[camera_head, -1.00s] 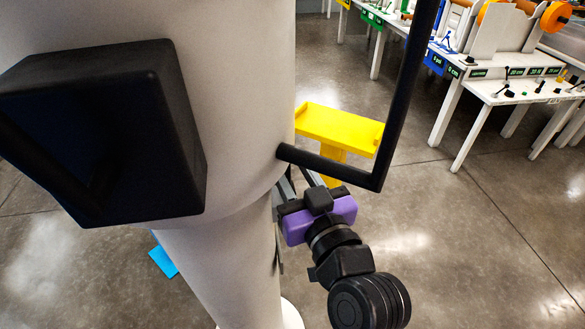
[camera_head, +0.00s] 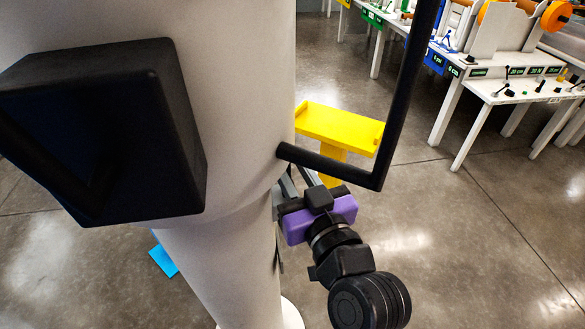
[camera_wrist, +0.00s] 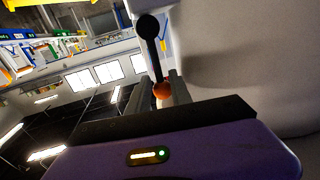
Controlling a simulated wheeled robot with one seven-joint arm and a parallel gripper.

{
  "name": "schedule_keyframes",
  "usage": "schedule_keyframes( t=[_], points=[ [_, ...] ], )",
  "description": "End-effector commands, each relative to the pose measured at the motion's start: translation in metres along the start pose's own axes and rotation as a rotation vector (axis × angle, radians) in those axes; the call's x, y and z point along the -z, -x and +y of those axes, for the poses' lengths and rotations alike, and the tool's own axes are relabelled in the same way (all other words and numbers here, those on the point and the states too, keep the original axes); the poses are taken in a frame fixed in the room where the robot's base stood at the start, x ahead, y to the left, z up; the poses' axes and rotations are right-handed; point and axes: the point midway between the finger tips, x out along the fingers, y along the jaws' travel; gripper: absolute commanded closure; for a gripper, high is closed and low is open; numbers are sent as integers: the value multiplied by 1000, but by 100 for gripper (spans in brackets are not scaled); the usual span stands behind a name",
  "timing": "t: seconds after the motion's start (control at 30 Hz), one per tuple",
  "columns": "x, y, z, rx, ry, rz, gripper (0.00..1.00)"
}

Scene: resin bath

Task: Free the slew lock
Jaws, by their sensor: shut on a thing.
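A black lever (camera_wrist: 154,55) shows in the wrist view, with a round black end at the top and an orange knob (camera_wrist: 162,90) at its lower end. It stands beside the pale column and looks like the slew lock. My gripper (camera_wrist: 157,92) has its grey fingers on either side of the orange knob, shut on it. In the head view my purple gripper (camera_head: 293,182) reaches to the right side of the thick pale column (camera_head: 235,110). The column hides the lever there, and the fingertips are partly covered.
A black box (camera_head: 120,130) and a bent black bar (camera_head: 335,167) stick out from the column close to my arm. A yellow stand (camera_head: 335,125) is behind. White benches (camera_head: 510,85) stand at the upper right. The floor at right is clear.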

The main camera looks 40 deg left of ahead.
Motion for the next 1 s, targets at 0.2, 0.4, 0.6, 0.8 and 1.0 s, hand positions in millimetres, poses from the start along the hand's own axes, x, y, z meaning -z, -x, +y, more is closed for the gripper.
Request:
schedule_keyframes(
  t=[0.2,0.4,0.6,0.8,1.0],
  points=[
    [0,0,0,0,0,-1,100],
    [0,0,0,0,0,-1,100],
    [0,0,0,0,0,-1,100],
    [-1,0,1,0,-6,0,100],
    [-2,1,5,-1,-58,11,100]
  ],
)
